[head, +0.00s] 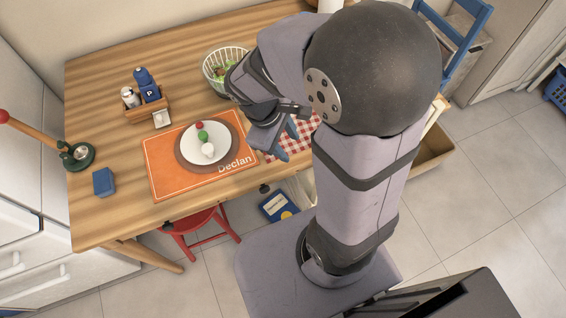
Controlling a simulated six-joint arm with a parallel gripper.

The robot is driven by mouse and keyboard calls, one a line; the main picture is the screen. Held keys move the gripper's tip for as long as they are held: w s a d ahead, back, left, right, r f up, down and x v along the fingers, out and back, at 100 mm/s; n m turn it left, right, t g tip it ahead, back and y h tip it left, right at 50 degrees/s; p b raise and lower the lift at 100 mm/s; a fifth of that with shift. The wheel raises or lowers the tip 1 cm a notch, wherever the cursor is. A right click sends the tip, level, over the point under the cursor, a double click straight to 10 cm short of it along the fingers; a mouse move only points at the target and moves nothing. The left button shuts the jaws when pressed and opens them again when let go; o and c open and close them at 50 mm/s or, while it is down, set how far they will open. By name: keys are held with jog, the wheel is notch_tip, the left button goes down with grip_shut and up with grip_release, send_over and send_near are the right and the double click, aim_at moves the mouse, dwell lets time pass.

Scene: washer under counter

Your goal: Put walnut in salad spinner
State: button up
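A white slatted basket with green leaves inside, which looks like the salad spinner (208,71), stands at the back of the wooden table, partly covered by my arm. My gripper (286,142) is over the red-checked cloth, to the right of the plate and in front of the basket. Its blue fingers look apart, with nothing seen between them. I cannot make out a walnut; my arm hides part of the table.
A white plate (188,153) with small red, green and white items lies on an orange placemat (163,185). A red stool (200,235) stands below the table.

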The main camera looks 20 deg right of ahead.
jog(key=s+a+m+y, duration=0.3)
jog(key=s+m, duration=0.2)
jog(key=m, duration=0.3)
jog(key=shift+f+y, duration=0.25)
jog(key=shift+y, duration=0.05)
jog(key=shift+s+a, duration=0.1)
notch_tip(320, 180, up, 10)
jog(key=p, duration=0.9)
jog(key=shift+f+p, duration=0.2)
jog(key=shift+p, duration=0.1)
